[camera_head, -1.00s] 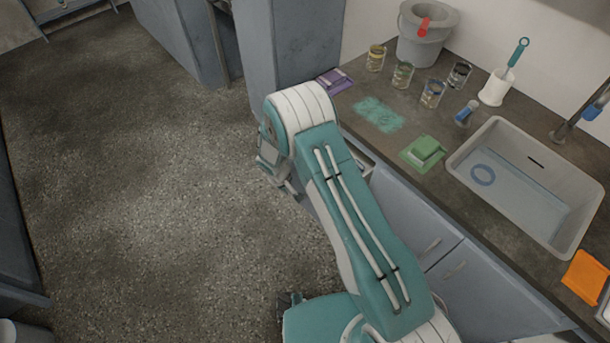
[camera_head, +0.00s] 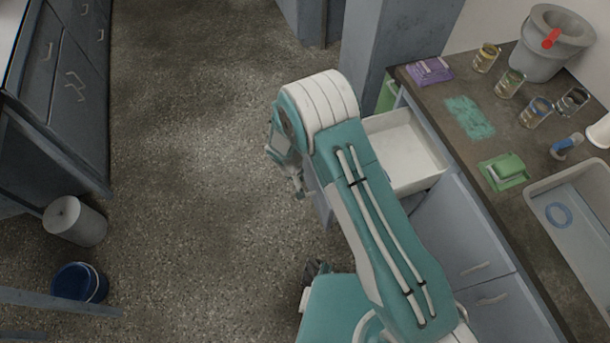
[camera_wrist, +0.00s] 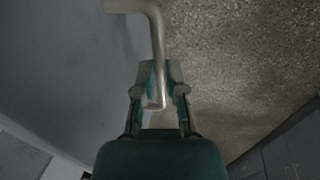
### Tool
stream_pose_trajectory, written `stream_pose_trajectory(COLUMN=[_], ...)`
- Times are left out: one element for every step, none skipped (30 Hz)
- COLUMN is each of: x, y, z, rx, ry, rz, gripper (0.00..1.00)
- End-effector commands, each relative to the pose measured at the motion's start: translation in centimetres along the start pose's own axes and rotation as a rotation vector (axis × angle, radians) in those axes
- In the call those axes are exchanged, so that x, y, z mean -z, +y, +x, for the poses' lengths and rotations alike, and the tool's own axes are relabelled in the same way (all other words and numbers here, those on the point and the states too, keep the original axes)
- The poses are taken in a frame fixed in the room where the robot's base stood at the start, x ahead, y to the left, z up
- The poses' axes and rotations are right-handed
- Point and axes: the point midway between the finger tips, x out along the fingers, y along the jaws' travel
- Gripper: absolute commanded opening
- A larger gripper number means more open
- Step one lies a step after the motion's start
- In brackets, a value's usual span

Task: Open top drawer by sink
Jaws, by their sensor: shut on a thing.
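The top drawer (camera_head: 407,148) stands well open under the counter, with its pale, empty-looking inside showing in the head view. My arm hides part of its front. In the wrist view its blue-grey front (camera_wrist: 60,70) fills the left side, with a bent metal handle (camera_wrist: 157,45) standing out from it. My gripper (camera_wrist: 158,92) is shut on the handle, with one finger on each side of the bar. In the head view my gripper is mostly hidden behind my arm. The grey sink (camera_head: 580,215) is at the right edge.
Closed cupboards (camera_head: 470,240) lie below. The floor (camera_head: 190,150) between is clear.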

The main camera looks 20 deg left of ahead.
Motion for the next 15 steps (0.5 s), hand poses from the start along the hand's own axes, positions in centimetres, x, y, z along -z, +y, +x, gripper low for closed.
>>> stream_pose_trajectory(x=[-0.08, -0.08, -0.08, -0.08, -0.08, -0.08, -0.07, -0.07, -0.07, -0.07, -0.07, -0.07, -0.07, -0.06, -0.06], y=[-0.15, -0.17, -0.19, -0.19, -0.19, -0.19, -0.18, -0.18, -0.18, -0.18, -0.18, -0.18, -0.17, -0.17, -0.16], z=[0.15, 0.14, 0.14, 0.14, 0.14, 0.14, 0.14, 0.15, 0.15, 0.15, 0.15, 0.15, 0.15, 0.14, 0.11], rx=[0.001, 0.001, 0.001, 0.001, 0.001, 0.001, 0.001, 0.001, 0.001, 0.001, 0.001, 0.001, 0.001, 0.001, 0.001], ry=[-0.001, -0.001, -0.001, -0.001, -0.001, -0.001, -0.001, -0.001, -0.001, -0.001, -0.001, -0.001, -0.001, -0.001, -0.001], rz=[-0.001, 0.0, 0.0, 0.0, 0.0, 0.0, 0.0, 0.0, 0.0, 0.0, 0.0, 0.0, 0.0, 0.0, 0.0], gripper=[0.0, 0.0, 0.0, 0.0, 0.0, 0.0, 0.0, 0.0, 0.0, 0.0, 0.0, 0.33, 0.47, 0.5, 0.5])
